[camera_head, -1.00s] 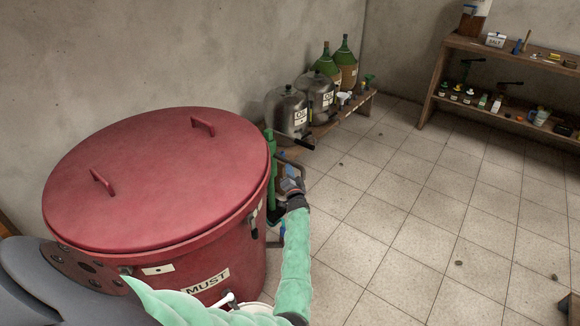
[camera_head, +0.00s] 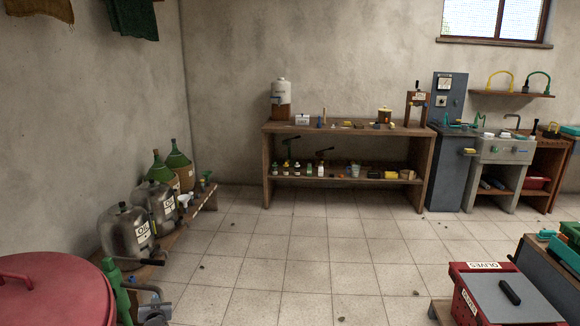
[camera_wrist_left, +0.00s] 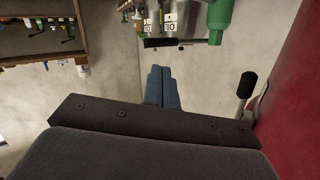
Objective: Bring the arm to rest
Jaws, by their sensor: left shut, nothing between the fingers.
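My left gripper (camera_head: 155,299) is low in the head view, just right of the red vat (camera_head: 50,292) and a green upright fitting (camera_head: 116,288). In the left wrist view its two blue-grey fingers (camera_wrist_left: 163,76) are together with nothing between them. The red vat fills the right side of that view, with a gap between it and the fingers. The green fitting (camera_wrist_left: 221,18) shows at the top, beyond the fingertips. Most of my left arm is outside the head view. My right gripper is in neither view.
Steel oil drums (camera_head: 126,232) and green demijohns (camera_head: 178,165) stand on a low bench (camera_head: 196,205) along the left wall. A wooden shelf unit (camera_head: 268,165) stands at the back. A red olive crate (camera_head: 462,293) is at lower right.

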